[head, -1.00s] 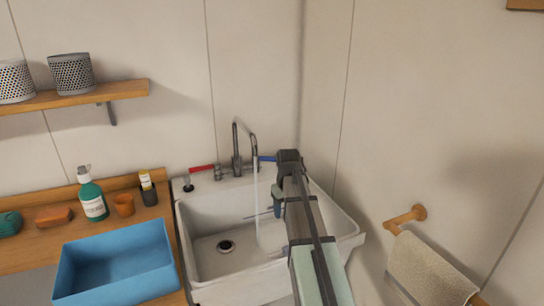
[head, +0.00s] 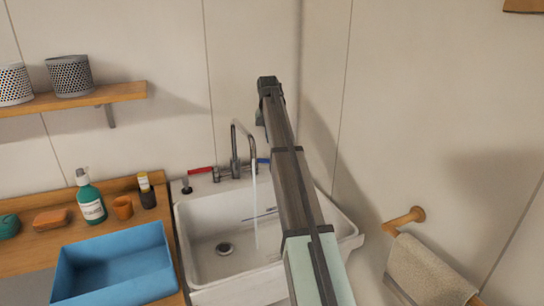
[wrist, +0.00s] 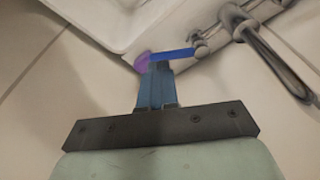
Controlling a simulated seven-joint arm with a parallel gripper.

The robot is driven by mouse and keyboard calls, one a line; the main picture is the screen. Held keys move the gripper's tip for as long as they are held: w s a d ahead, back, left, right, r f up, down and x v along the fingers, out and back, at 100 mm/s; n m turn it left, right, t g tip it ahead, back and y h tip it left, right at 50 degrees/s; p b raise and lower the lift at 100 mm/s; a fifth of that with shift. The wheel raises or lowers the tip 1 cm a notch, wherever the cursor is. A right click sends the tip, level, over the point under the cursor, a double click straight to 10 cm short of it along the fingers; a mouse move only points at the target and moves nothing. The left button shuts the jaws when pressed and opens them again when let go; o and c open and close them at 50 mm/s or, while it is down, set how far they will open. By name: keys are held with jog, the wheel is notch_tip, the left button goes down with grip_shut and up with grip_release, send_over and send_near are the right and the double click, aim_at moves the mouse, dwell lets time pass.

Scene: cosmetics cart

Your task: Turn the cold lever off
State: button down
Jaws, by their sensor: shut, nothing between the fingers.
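The cold lever, blue (head: 263,160), sticks out to the right of the tap (head: 235,165) and is partly hidden by my arm in the head view. In the wrist view the blue lever (wrist: 172,54) lies just beyond my fingertips, its free end close to them; I cannot tell whether they touch. My gripper (wrist: 157,68) is shut and empty, its blue fingers pointing toward the lever. Water (head: 256,210) runs from the spout. A red lever (head: 200,170) points left.
The white sink (head: 205,285) sits below the tap, with walls behind and to the right. A blue bin (head: 120,275), green bottle (head: 90,200) and small cups stand left. A towel (head: 425,270) hangs at right. A small purple patch (wrist: 142,62) shows beside the lever.

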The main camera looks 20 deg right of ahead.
send_near(265, 161)
jog(key=s+d+f, duration=0.1)
jog(key=s+f, duration=0.3)
jog(key=s, duration=0.1)
jog(key=shift+w+d+f, duration=0.5)
jog(key=shift+w+f, duration=0.15)
jog(key=shift+w, duration=0.2)
jog(key=shift+w+d+f, duration=0.5)
jog(key=shift+w+f, duration=0.15)
jog(key=shift+w, duration=0.25)
